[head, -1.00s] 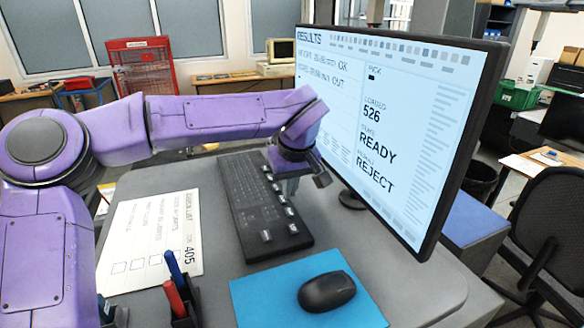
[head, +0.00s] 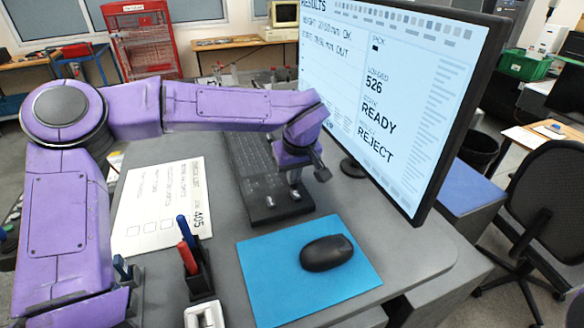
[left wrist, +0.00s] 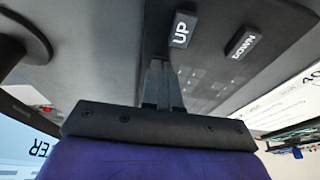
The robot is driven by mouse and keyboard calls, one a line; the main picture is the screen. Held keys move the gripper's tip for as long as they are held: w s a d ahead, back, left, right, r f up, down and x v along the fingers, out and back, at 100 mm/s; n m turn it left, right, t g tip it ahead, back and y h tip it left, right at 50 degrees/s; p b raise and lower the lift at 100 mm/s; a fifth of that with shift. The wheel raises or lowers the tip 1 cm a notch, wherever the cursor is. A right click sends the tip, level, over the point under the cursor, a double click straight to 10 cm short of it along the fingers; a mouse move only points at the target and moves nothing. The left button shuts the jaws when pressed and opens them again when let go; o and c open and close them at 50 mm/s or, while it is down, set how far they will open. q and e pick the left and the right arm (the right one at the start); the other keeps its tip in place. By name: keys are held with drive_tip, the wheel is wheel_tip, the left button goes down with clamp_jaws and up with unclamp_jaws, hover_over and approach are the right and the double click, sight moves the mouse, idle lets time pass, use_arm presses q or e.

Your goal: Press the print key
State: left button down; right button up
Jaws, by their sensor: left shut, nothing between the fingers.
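The dark keyboard (head: 248,165) lies on the grey desk in front of the monitor. My left gripper (head: 296,188) is over its near right end, shut and empty, pointing down. In the left wrist view the closed fingers (left wrist: 160,66) end beside a key marked UP (left wrist: 182,29). A key marked DOWN (left wrist: 244,43) lies to its right. I cannot tell whether the fingertips touch the keyboard. I see no key marked print; part of the keyboard is hidden by my arm and gripper. My right gripper is not in view.
The monitor (head: 400,95) stands close to the right of my left gripper and reads READY and REJECT. A mouse (head: 326,253) sits on a blue mat (head: 262,285) in front. A pen holder (head: 199,278) and a printed sheet (head: 150,205) lie at left.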

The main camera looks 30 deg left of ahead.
use_arm(q)
drive_tip(key=shift+s+f, duration=0.2)
drive_tip(key=shift+f, duration=0.3)
drive_tip(key=r+p, duration=0.6)
drive_tip(key=p, duration=0.1)
drive_tip(key=shift+w, duration=0.35)
drive_tip(key=b, duration=0.2)
drive_tip(key=shift+s+d+r+b, duration=0.1)
drive_tip(key=shift+s+r+b, duration=0.1)
drive_tip(key=shift+s+b, duration=0.1)
drive_tip(key=b+v, duration=0.1)
drive_tip(key=v, duration=0.7)
drive_tip(key=shift+r, duration=0.25)
drive_tip(key=shift+w+d, duration=0.15)
